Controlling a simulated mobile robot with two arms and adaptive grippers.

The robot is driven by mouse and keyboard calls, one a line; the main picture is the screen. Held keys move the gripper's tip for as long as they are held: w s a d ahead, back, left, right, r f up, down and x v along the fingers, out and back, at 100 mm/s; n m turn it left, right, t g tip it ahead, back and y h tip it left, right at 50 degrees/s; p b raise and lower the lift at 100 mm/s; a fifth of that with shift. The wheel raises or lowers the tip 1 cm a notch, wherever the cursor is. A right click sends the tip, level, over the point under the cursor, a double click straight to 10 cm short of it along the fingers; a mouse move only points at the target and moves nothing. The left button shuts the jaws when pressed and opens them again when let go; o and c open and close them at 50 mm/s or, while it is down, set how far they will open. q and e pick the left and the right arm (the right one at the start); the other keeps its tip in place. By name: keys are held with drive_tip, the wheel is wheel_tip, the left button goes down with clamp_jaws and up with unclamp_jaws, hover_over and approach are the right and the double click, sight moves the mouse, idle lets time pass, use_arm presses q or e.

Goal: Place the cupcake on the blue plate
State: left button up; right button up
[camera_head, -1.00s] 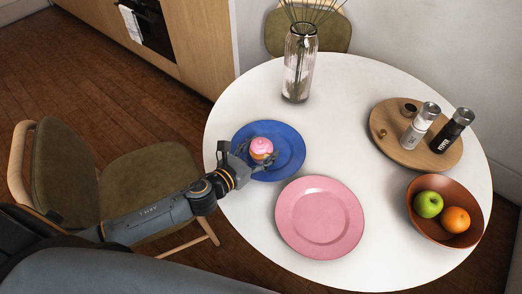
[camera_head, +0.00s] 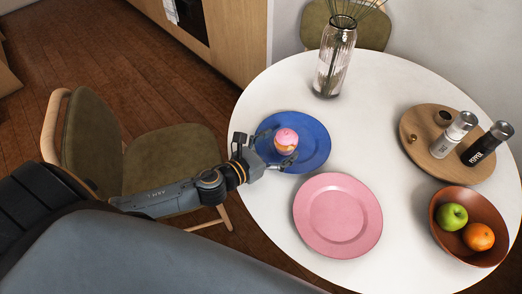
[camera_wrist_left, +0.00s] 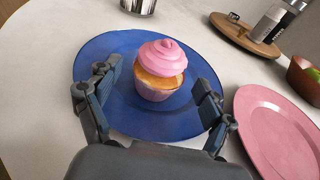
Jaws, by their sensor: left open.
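The cupcake (camera_head: 286,139) has pink icing and sits upright on the blue plate (camera_head: 314,143), near the plate's middle. In the left wrist view the cupcake (camera_wrist_left: 160,68) stands beyond and between my fingers, and the blue plate (camera_wrist_left: 105,55) lies under it. My left gripper (camera_head: 268,151) is open at the plate's left edge. Its two fingers, also in the left wrist view (camera_wrist_left: 158,100), are spread with a gap on each side of the cupcake and do not appear to touch it. My right gripper is not in view.
A pink plate (camera_head: 338,215) lies in front of the blue plate. A glass vase (camera_head: 333,65) stands behind it. A wooden board (camera_head: 424,159) with two shakers and a brown fruit bowl (camera_head: 440,228) are at the right. A green chair (camera_head: 170,155) stands left of the white table.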

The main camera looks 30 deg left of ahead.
use_arm(q)
drive_tip(key=b+v, duration=0.1)
drive_tip(key=v, duration=0.6)
drive_tip(key=shift+s+f, duration=0.1)
drive_tip(key=shift+s, duration=0.2)
drive_tip(key=shift+s+a+r+b, duration=0.25)
drive_tip(key=shift+s+r+b, duration=0.05)
drive_tip(key=shift+s, duration=0.35)
